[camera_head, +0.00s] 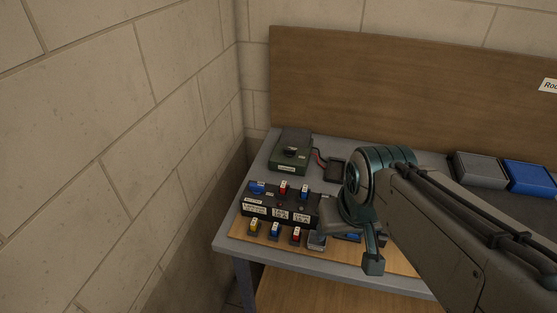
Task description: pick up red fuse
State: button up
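A small red fuse (296,236) with a pale label stands on the wooden mat (335,256) at the front left of the table. Another red fuse (283,188) sits in the top of the black fuse block (262,209) behind it. My gripper (346,251) is just right of the front red fuse, its fingers apart and pointing down. One finger is close beside that fuse; whether they touch cannot be told. A blue item (351,237) shows between the fingers, partly hidden. Nothing is visibly held.
A yellow fuse (254,225) and a blue fuse (274,230) stand left of the front red one. A green device (291,151) with a cable is behind the block. Grey (480,167) and blue (531,177) boxes stand right. A wall is close on the left.

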aim_at(283, 188)
jog(key=z, duration=0.05)
jog(key=k, duration=0.5)
jog(key=u, duration=0.95)
jog(key=i, duration=0.7)
jog(key=z, duration=0.95)
